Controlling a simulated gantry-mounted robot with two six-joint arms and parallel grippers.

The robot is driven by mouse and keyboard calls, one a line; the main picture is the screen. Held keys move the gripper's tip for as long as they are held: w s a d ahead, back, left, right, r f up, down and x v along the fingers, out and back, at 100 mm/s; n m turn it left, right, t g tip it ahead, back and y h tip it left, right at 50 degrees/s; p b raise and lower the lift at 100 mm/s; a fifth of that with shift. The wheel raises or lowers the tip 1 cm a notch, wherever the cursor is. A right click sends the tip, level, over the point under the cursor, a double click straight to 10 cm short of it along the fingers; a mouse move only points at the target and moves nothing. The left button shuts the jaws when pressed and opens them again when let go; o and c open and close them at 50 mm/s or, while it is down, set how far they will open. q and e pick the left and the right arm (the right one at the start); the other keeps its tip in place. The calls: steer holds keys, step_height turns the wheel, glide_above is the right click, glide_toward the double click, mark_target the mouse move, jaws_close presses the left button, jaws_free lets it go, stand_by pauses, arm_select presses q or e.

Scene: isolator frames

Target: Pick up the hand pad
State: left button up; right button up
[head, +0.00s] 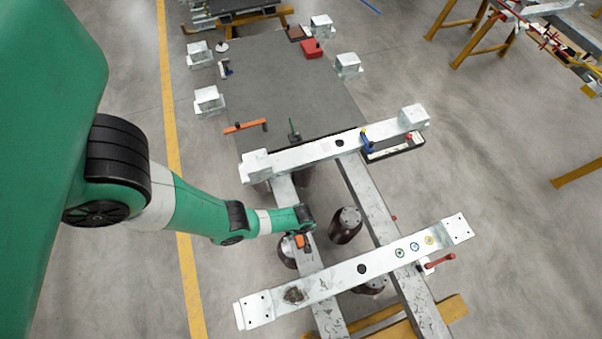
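A flat dark-brown piece (296,33), which looks like the hand pad, lies at the far end of the grey table, beside a red box; it is too small to be sure. My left arm comes in from the left, and its end, with the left gripper (304,226), is over the left rail of the frame, far from the brown piece. The gripper's fingers are too small to make out, so I cannot tell whether it is open or shut. My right gripper is not in view.
The grey table (300,85) is largely bare, with the red box (311,48), an orange tool (246,126) and white blocks around its edges. Two white crossbeams (335,150) (335,279) span the frame. A dark lump (293,294) sits on the near crossbeam.

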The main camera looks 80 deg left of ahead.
mark_target(302, 237)
arm_select(q)
step_height(302, 237, down, 4)
steer(key=b, duration=0.2)
steer(key=shift+w+a+f+b, duration=0.1)
steer(key=shift+f+b, duration=0.05)
steer(key=shift+b, duration=0.25)
steer(key=f+b, duration=0.5)
steer(key=shift+a, duration=0.2)
steer(key=shift+r, duration=0.15)
steer(key=c, duration=1.4)
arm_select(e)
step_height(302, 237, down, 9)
